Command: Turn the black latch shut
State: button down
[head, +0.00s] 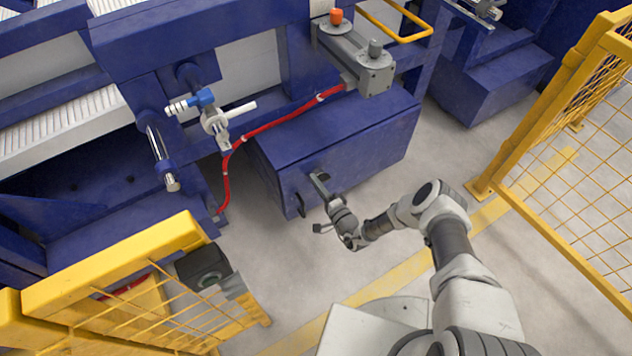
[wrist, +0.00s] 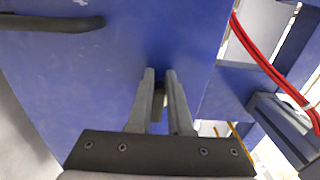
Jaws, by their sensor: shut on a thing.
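My gripper (head: 320,182) reaches the end face of the blue box (head: 345,145) in the head view. In the wrist view my gripper (wrist: 160,76) points at the blue panel, its two grey fingers close together. A small dark piece, the black latch (wrist: 159,87), shows between the fingers, which are shut on it. The fingers hide most of the latch, so its angle cannot be told. A black bar handle (wrist: 50,22) is on the same panel, at the upper left of the wrist view, apart from the fingers.
A grey cylinder unit (head: 360,62) sits above the box. Yellow fences stand at the right (head: 575,150) and lower left (head: 120,265). Grey floor around my arm is free.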

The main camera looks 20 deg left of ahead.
jog(key=shift+w+d, duration=0.4)
jog(key=shift+w, duration=0.1)
jog(key=c, duration=0.9)
grip_release()
jog(key=shift+o, duration=0.3)
jog(key=shift+s+a, duration=0.1)
jog(key=shift+s, duration=0.1)
jog(key=shift+s+d, duration=0.25)
jog(key=shift+d, duration=0.05)
jog(key=p+v, duration=0.2)
jog(key=v, duration=1.4)
jog(key=shift+s+d, duration=0.2)
jog(key=shift+d, duration=0.05)
